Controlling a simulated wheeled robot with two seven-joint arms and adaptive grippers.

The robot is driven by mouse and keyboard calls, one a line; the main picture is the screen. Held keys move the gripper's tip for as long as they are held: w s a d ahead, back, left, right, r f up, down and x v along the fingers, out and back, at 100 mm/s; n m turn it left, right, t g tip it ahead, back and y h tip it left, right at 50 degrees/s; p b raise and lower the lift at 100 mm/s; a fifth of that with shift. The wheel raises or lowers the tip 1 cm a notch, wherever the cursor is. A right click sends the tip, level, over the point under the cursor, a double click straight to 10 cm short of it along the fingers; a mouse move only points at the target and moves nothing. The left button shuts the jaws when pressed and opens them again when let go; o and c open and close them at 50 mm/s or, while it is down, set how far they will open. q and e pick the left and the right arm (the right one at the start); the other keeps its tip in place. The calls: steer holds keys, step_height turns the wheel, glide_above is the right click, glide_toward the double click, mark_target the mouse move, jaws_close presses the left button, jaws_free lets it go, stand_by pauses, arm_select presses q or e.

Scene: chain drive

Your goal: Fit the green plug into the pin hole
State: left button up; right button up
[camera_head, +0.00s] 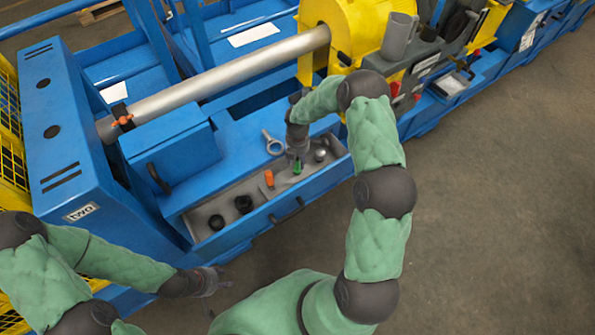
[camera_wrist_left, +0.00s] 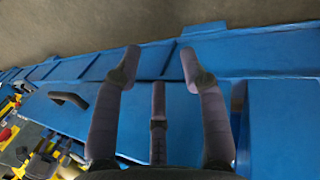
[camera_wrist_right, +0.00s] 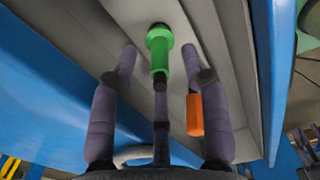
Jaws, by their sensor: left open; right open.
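The green plug (camera_wrist_right: 160,52) stands in the grey tray between the spread fingers of my right gripper (camera_wrist_right: 162,62). It also shows in the head view (camera_head: 297,167), just below the right gripper (camera_head: 297,158). The fingers are open and do not appear to touch the plug. An orange plug (camera_head: 269,179) stands to the left in the same tray; it shows in the right wrist view (camera_wrist_right: 194,114) beside a finger. My left gripper (camera_head: 217,281) is open and empty, in front of the blue machine; its fingers (camera_wrist_left: 162,68) show in the left wrist view. I cannot make out the pin hole.
The grey tray (camera_head: 233,196) also holds two black round parts (camera_head: 243,204) at its left end. A metal eye bolt (camera_head: 273,142) lies behind it. A blue box (camera_head: 175,150) and a long metal shaft (camera_head: 215,82) are further back. Floor at right is clear.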

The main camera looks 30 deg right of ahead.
steer(key=shift+f, duration=0.6)
steer(key=shift+r, duration=0.1)
jaws_close()
